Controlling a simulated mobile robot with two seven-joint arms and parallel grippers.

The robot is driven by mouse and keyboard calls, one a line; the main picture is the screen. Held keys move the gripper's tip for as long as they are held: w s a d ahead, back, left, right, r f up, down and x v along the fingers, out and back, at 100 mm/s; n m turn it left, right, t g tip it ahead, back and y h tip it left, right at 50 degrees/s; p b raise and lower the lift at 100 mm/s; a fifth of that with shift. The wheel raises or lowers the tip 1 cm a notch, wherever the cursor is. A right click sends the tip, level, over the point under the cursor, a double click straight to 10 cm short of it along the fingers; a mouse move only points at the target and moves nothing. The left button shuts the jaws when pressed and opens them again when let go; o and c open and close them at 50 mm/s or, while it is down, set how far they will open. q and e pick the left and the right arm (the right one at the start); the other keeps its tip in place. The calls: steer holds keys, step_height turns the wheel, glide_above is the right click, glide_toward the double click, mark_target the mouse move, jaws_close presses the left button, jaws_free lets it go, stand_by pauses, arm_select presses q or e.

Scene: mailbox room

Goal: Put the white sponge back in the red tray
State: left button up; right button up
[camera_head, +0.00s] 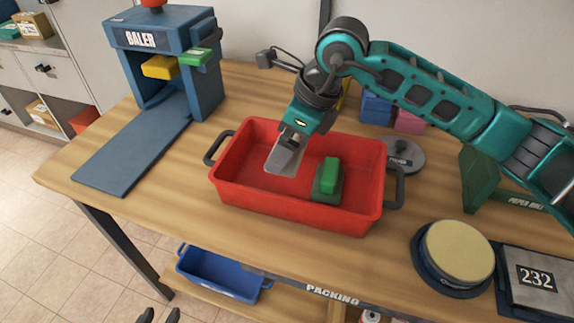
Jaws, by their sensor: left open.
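A pale, flat piece that looks like the white sponge (284,158) hangs tilted from the end of the teal arm, inside the outline of the red tray (300,212). My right gripper (292,137) is at its upper end and looks shut on it. The fingers are mostly hidden, and I cannot tell whether the sponge touches the tray floor. A green block on a dark green base (327,180) sits in the tray, right of the sponge. Only two dark fingertips of my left gripper (159,316) show at the bottom edge, apart and empty, away from the tray.
A blue baler (165,60) with a long flat plate stands on the left. Blue and pink blocks (409,119) and a grey disc (404,155) lie behind the tray. A round tan pad (458,249) and a 232 box (540,279) are at right. A blue bin (218,280) is below.

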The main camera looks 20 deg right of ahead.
steer(key=shift+f, duration=3.1)
steer(key=shift+f, duration=0.1)
steer(key=shift+f+b, duration=0.15)
steer(key=shift+b, duration=0.25)
steer(key=o, duration=0.6)
steer(key=shift+r, duration=0.2)
steer(key=shift+r+p, duration=0.25)
steer(key=shift+p, duration=0.15)
steer(key=v, duration=1.1)
steer(key=shift+r, duration=0.35)
steer(key=shift+s+d, duration=0.1)
steer(key=shift+s, duration=0.05)
